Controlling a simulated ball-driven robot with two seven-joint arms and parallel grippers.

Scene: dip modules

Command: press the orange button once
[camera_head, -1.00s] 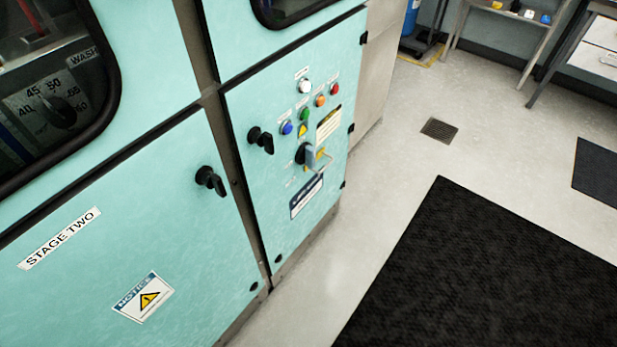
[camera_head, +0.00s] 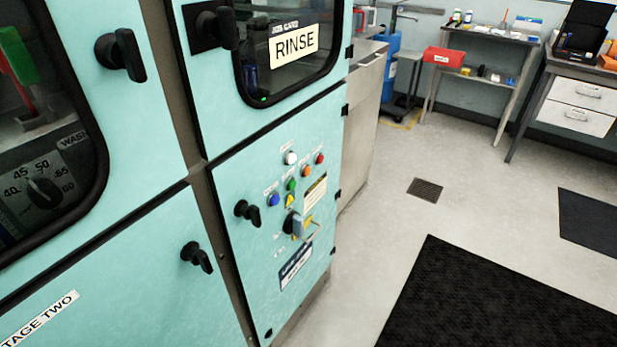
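Nothing covers the orange button. Neither of my grippers shows in the head view.
A black rotary switch with a grey lever (camera_head: 297,224) sits below the buttons. Black door handles (camera_head: 247,212) stick out from the cabinet. Open floor with a drain (camera_head: 425,189) and a black mat (camera_head: 480,300) lies to the right. A shelf table (camera_head: 480,75) stands behind.

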